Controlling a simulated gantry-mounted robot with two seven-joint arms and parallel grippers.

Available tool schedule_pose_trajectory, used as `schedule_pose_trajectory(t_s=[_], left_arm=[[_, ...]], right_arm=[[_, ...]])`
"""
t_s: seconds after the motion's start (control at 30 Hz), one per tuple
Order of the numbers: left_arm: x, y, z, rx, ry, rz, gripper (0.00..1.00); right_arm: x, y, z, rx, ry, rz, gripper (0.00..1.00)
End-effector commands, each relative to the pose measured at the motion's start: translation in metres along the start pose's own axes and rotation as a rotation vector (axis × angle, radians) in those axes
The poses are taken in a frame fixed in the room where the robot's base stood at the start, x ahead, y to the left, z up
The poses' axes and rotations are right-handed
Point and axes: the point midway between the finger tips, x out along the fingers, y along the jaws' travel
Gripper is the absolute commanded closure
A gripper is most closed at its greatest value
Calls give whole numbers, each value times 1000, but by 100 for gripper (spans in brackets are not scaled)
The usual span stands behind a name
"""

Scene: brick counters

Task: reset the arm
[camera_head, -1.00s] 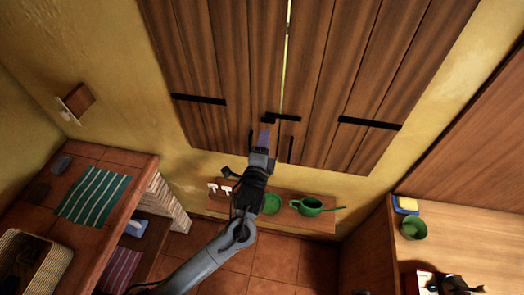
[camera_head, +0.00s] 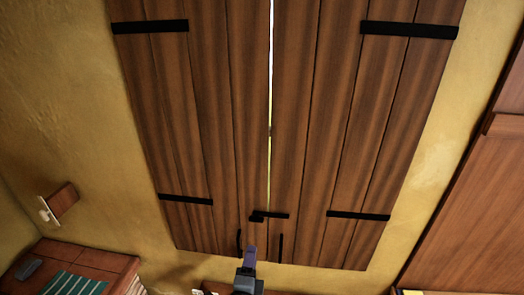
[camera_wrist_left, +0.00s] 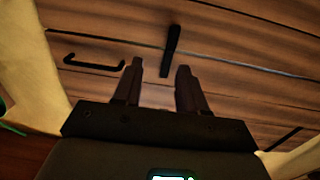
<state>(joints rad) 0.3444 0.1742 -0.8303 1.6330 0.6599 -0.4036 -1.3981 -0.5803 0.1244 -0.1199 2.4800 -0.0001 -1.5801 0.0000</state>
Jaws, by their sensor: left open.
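My left gripper (camera_head: 249,256) shows at the bottom middle of the head view, in front of the lower part of the wooden shutters. In the left wrist view its two dark fingers (camera_wrist_left: 158,78) stand apart with nothing between them. Beyond them are the brown shutter boards (camera_wrist_left: 240,50), a black latch (camera_wrist_left: 171,50) and a black handle (camera_wrist_left: 93,65). I cannot tell whether the fingers touch the wood. My right gripper is in neither view.
The two shutters (camera_head: 210,100) are closed, with a thin bright gap between them. A tiled counter with a green striped cloth (camera_head: 75,284) is at the lower left. A small wooden wall piece (camera_head: 61,200) hangs above it. A wooden cabinet (camera_head: 470,200) stands at the right.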

Motion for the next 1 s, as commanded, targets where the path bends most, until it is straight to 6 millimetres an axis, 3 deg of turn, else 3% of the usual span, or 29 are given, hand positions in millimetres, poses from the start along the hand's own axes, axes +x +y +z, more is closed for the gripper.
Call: schedule_pose_trajectory(t_s=[0.2,0.33,0.47,0.57,0.7,0.8,1.0], left_arm=[[-56,74,16,-73,-46,175,58],[-110,103,38,-178,-82,314,58],[-170,119,63,-383,-141,496,58],[-218,120,85,-567,-215,637,58],[-282,104,115,-822,-376,812,58],[-310,87,130,-957,-497,879,58],[-340,62,138,-1150,-715,941,58]], right_arm=[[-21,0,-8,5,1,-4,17],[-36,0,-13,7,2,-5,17],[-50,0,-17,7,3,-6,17],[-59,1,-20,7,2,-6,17],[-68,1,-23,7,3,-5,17],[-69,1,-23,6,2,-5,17],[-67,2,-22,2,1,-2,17]])
